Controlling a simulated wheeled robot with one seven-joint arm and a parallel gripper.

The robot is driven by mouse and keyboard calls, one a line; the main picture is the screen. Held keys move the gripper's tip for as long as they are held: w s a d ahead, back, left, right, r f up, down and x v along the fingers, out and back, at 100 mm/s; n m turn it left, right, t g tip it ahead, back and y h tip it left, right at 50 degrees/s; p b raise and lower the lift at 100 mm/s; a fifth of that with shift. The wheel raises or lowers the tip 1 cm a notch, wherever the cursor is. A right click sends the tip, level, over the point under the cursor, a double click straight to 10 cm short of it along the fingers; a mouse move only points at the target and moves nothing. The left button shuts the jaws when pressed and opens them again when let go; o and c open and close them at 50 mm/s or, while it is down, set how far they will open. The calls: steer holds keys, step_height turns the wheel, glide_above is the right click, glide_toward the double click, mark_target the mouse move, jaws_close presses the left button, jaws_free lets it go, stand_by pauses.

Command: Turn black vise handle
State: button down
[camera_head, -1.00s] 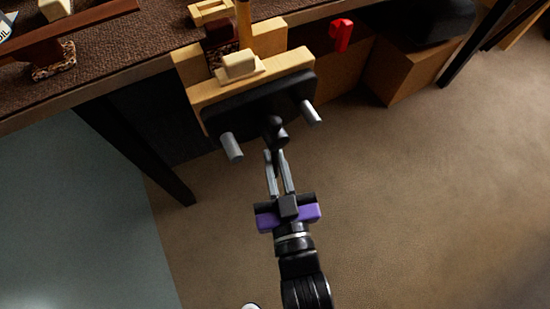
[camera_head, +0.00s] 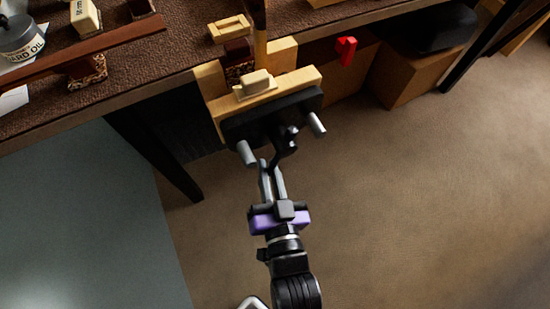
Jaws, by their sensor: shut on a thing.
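The vise is fixed at the bench's front edge, with pale wooden jaws (camera_head: 295,80), a black front plate (camera_head: 310,98) and two grey rods, left (camera_head: 246,153) and right (camera_head: 317,124). The black vise handle (camera_head: 287,146) sticks out between the rods and slants from upper right to lower left. My gripper (camera_head: 269,168), with grey fingers and a purple band, comes up from below. Its fingers are shut on the handle's lower left end. The exact contact is small and dark.
The brown bench top (camera_head: 160,55) holds a bottle (camera_head: 20,40), wooden blocks and a long dark wooden strip (camera_head: 100,47). A red clamp-like thing (camera_head: 346,50) hangs at the bench edge. A cardboard box (camera_head: 405,75) stands at right. The carpet (camera_head: 420,200) is clear.

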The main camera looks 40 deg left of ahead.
steer(key=s+a+r+m+g+p, duration=0.2)
steer(key=s+r+m+p, duration=0.2)
steer(key=m+p, duration=0.3)
steer(key=s+p, duration=0.1)
steer(key=p, duration=0.2)
steer(key=shift+r+g, duration=0.3)
steer(key=shift+r, duration=0.1)
steer(key=shift+s, duration=0.1)
steer(key=c, duration=1.5)
jaws_free()
steer(key=shift+o, duration=0.2)
steer(key=shift+r, duration=0.1)
steer(key=v, duration=0.7)
steer(key=shift+s+d, duration=0.2)
steer(key=shift+d, duration=0.15)
steer(key=shift+r, duration=0.1)
steer(key=shift+c, duration=0.4)
